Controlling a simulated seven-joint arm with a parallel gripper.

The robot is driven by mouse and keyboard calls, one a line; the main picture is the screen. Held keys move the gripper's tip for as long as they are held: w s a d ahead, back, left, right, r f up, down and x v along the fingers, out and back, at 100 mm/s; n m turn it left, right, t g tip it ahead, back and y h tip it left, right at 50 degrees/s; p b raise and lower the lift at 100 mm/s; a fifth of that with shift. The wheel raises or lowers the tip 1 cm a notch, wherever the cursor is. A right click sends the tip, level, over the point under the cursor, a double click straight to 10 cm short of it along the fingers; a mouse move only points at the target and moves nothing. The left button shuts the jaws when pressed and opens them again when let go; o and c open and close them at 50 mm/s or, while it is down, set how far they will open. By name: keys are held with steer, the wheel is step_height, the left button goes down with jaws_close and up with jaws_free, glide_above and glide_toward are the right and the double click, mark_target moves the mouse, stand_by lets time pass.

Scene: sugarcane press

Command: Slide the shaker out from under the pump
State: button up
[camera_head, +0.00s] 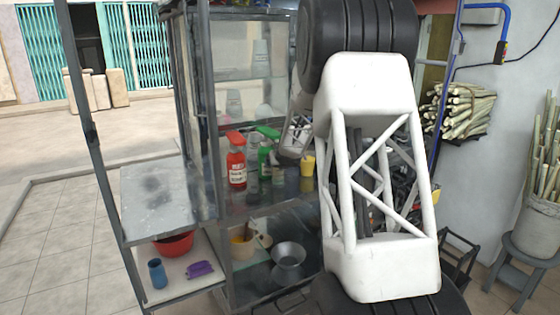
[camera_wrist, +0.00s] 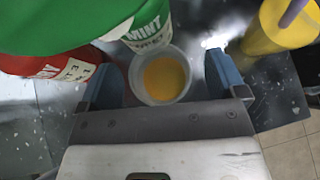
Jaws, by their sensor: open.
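The shaker (camera_wrist: 163,76) looks like a pale, round cup with orange-yellow liquid in it, seen from above in the wrist view. My gripper (camera_wrist: 165,82) is open, with one blue fingertip on each side of the shaker; I cannot tell whether either touches it. A green mint bottle (camera_wrist: 150,28) stands right against or beside the shaker's far side, its large green top filling the upper left. The pump spout itself is not clear. In the head view the green bottle (camera_head: 265,152) stands on the counter, and my arm hides much of the area beside it.
A red bottle (camera_head: 236,167) stands left of the green one, also in the wrist view (camera_wrist: 65,68). A yellow cup (camera_head: 307,166) stands to the right; it holds a purple straw in the wrist view. Bowls sit on the shelf below. Metal posts frame the stall.

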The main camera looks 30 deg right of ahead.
steer(key=shift+w+f, duration=0.2)
steer(key=shift+w, duration=0.1)
steer(key=c, duration=1.4)
steer(key=shift+s+a, duration=0.1)
steer(key=shift+s, duration=0.05)
steer(key=shift+s+a, duration=1.45)
steer(key=shift+a, duration=0.25)
steer(key=shift+s+a, duration=1.45)
steer(key=shift+a, duration=0.2)
